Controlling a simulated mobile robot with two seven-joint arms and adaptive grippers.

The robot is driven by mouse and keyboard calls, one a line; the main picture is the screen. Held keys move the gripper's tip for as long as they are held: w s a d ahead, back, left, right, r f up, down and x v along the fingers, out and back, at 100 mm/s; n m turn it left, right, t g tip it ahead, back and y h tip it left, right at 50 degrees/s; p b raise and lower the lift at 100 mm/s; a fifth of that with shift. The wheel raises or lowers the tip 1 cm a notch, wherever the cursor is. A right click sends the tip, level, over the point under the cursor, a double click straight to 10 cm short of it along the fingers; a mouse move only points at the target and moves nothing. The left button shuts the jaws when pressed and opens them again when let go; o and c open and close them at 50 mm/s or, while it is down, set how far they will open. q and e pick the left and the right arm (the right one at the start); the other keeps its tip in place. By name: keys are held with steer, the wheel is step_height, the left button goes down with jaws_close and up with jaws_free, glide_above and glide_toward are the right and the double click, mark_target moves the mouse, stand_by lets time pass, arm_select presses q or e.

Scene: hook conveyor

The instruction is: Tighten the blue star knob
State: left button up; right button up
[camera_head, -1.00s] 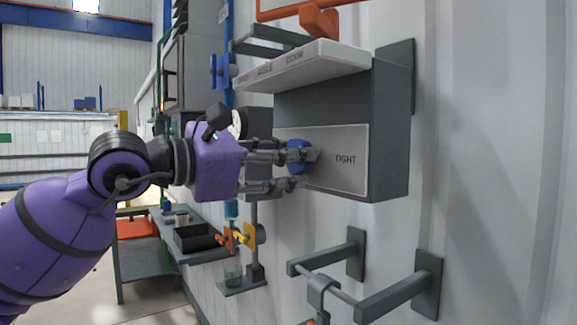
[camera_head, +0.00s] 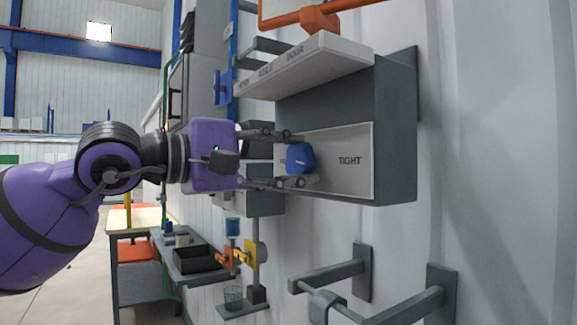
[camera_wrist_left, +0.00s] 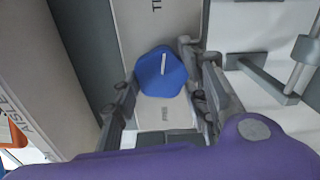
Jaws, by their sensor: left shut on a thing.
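The blue star knob (camera_head: 300,158) sits on the pale plate (camera_head: 350,158) of a grey wall box, left of the word TIGHT. My left gripper (camera_head: 293,159) reaches in from the left with one finger above and one below the knob, shut on it. In the left wrist view the knob (camera_wrist_left: 162,72) lies between the two fingers, and a white line on its face points towards the TI lettering at the top. A smaller label (camera_wrist_left: 166,114) on the opposite side is too blurred to read. My right gripper is not in view.
A pale lettered shelf (camera_head: 305,66) juts out above the plate. An orange bar (camera_head: 330,8) is higher up. Grey wall brackets (camera_head: 405,295) stick out below right. A bench with a black tray (camera_head: 195,257) stands lower left.

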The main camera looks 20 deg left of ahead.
arm_select(q)
steer(key=shift+a+r+m, duration=0.1)
steer(key=shift+r+m, duration=0.1)
steer(key=shift+m, duration=0.4)
steer(key=shift+r+m, duration=0.1)
steer(key=shift+m, duration=0.2)
steer(key=o, duration=1.1)
steer(key=shift+s+f, duration=0.1)
steer(key=shift+f, duration=0.1)
steer(key=shift+s+a+f, duration=0.1)
steer(key=shift+s+a, duration=0.35)
steer(key=v, duration=1)
steer(key=shift+s+a, duration=0.2)
steer(key=shift+s, duration=0.05)
